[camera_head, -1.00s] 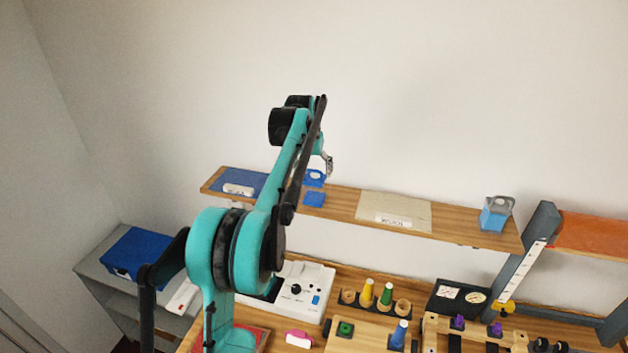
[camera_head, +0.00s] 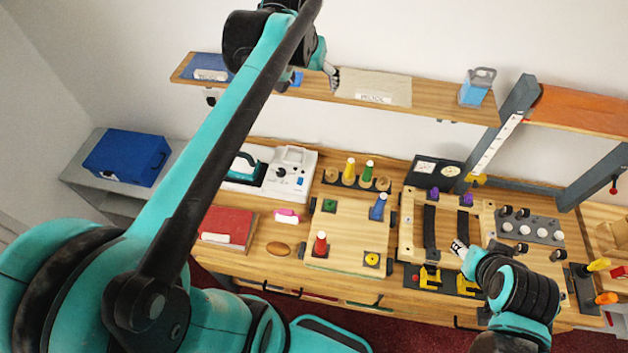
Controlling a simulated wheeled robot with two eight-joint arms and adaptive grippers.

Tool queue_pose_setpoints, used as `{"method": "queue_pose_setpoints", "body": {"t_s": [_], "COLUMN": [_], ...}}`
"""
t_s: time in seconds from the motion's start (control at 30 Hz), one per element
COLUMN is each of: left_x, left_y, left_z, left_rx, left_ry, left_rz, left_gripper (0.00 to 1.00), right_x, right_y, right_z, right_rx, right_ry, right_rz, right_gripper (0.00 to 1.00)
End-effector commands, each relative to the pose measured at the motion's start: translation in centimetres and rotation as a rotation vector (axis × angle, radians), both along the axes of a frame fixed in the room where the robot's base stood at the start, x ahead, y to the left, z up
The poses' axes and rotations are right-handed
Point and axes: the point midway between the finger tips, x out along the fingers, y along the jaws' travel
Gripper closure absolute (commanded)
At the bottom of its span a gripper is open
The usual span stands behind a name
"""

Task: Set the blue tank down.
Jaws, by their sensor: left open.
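The blue tank (camera_head: 475,92), translucent with a grey top and handle, stands upright near the right end of the wooden wall shelf (camera_head: 437,102). No gripper touches it. My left gripper (camera_head: 333,77) is open at the shelf's front, in front of the beige mat's left edge and well left of the tank. Its arm crosses the view from the lower left. My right gripper (camera_head: 459,246) is low over the bench, beside a black strap on the wooden frame; its jaws are too small to read.
Blue pieces (camera_head: 297,79) lie on the shelf behind my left arm, partly hidden. A beige labelled mat (camera_head: 373,87) lies mid-shelf, with bare wood between it and the tank. A grey upright (camera_head: 513,100) stands by the shelf's right end. The bench below is crowded.

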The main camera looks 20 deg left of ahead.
Motion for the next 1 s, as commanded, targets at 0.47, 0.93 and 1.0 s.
{"method": "queue_pose_setpoints", "body": {"t_s": [0.47, 0.93, 1.0], "left_x": [-17.6, -18.5, -18.5], "left_y": [-8.9, -9.2, -9.2], "left_z": [-13.2, -14.6, -15.2], "left_rx": [0.002, 0.0, 0.0], "left_ry": [-0.111, -0.12, -0.12], "left_rz": [-0.12, -0.126, -0.126], "left_gripper": [0.23, 0.23, 0.23], "right_x": [0.0, 0.0, 0.0], "right_y": [0.0, 0.0, 0.0], "right_z": [0.0, -0.3, -0.9], "right_rx": [0.0, 0.0, 0.0], "right_ry": [0.0, 0.0, 0.0], "right_rz": [0.0, 0.0, 0.0], "right_gripper": [0.6, 0.6, 0.6]}}
